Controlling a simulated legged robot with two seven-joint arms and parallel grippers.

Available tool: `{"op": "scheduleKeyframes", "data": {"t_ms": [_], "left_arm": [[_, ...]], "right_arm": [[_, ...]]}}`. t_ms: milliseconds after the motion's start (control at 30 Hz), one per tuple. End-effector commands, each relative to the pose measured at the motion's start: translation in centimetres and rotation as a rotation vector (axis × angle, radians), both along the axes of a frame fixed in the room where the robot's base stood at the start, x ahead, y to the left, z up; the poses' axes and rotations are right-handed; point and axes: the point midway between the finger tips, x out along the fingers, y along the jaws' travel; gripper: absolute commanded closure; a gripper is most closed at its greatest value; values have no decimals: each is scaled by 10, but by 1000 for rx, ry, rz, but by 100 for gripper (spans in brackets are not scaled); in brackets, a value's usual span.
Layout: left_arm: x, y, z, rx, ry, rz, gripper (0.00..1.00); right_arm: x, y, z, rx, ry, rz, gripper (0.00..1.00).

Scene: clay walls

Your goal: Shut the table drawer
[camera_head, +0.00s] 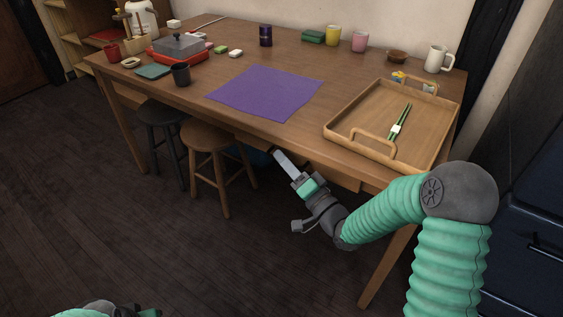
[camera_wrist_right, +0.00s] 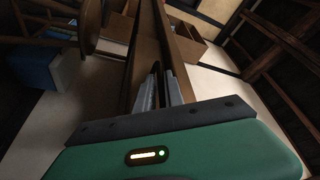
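The table drawer has a plain wooden front (camera_head: 336,178) below the table's front edge, partly behind my right arm. How far it stands out is hard to tell. My right gripper (camera_head: 279,156) is at the left end of this front, under the table edge. In the right wrist view its two grey fingers (camera_wrist_right: 160,90) are close together, with long wooden boards just beyond them. I see nothing clearly held, and contact cannot be told. Of my left arm only a grey and green part shows at the bottom left; its fingers are hidden.
The wooden table (camera_head: 190,98) bears a purple cloth (camera_head: 265,92), a wooden tray (camera_head: 360,103) and several mugs. A brown stool (camera_head: 208,137) and a dark stool (camera_head: 160,113) stand under its left part. The floor in front is clear. A dark blue cabinet (camera_head: 530,235) is at the right.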

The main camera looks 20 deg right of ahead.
Motion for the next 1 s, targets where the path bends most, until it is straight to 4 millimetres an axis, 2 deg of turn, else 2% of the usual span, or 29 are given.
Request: {"op": "scheduleKeyframes", "data": {"t_ms": [267,367,467,800,1000], "left_arm": [[0,0,1,0,0,0,100],[0,0,6,0,0,0,100],[0,0,16,0,0,0,100],[0,0,42,0,0,0,100],[0,0,47,0,0,0,100]], "right_arm": [[-1,-3,0,-1,-1,-5,82],[-10,-6,-1,-1,2,-6,82],[-30,-12,-3,1,4,-7,82],[-120,-43,-26,2,6,-5,82],[-151,-53,-35,2,2,-1,82]]}}
